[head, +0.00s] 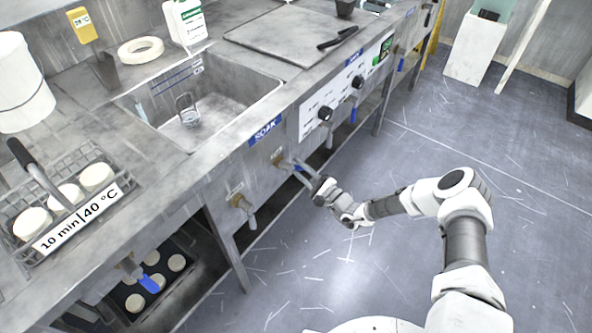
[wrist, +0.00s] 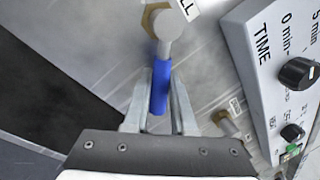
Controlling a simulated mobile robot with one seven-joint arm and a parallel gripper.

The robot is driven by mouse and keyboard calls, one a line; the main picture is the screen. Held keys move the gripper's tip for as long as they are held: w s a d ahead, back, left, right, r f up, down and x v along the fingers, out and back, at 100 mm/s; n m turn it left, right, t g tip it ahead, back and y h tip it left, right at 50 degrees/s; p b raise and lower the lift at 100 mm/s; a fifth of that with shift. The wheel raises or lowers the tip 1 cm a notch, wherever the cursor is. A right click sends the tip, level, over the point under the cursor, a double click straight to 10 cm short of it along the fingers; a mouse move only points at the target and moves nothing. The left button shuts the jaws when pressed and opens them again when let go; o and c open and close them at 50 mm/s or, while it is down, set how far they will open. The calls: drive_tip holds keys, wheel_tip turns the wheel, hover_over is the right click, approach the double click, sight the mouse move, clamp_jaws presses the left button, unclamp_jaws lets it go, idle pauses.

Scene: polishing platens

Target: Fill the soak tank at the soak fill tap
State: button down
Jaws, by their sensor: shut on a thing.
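The soak tank (head: 225,112) is a steel basin sunk in the bench, with a blue SOAK label (head: 265,131) on the front panel below it. I cannot tell any water level in it. The soak fill tap (head: 279,158) is on the front panel near that label. In the wrist view the tap shows a brass nut (wrist: 150,22), a grey stem and a blue lever (wrist: 160,92); its label is cut to "LL". My gripper (wrist: 161,78) is shut on the blue lever, one finger on each side. In the head view my gripper (head: 314,180) reaches the tap from the floor side.
A small wire holder (head: 187,110) sits in the tank. Another brass tap (head: 241,202) is left of the fill tap. A control panel with TIME knobs (wrist: 297,73) is at the right. A wire basket (head: 85,155) of white discs is on the bench. The floor is clear.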

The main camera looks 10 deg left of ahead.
drive_tip(key=shift+w+d+r+n, duration=0.1)
drive_tip(key=shift+w+r+n, duration=0.1)
drive_tip(key=shift+n, duration=0.35)
drive_tip(key=shift+w+d+r+n, duration=0.1)
drive_tip(key=shift+r+n, duration=0.05)
drive_tip(key=shift+n, duration=0.4)
drive_tip(key=c, duration=0.7)
unclamp_jaws()
drive_tip(key=shift+r+y, duration=0.1)
drive_tip(key=shift+y, duration=0.2)
drive_tip(key=shift+c, duration=0.2)
drive_tip(key=p+v, duration=0.3)
drive_tip(key=v, duration=1.4)
drive_tip(key=shift+d, duration=0.25)
drive_tip(key=shift+r, duration=0.1)
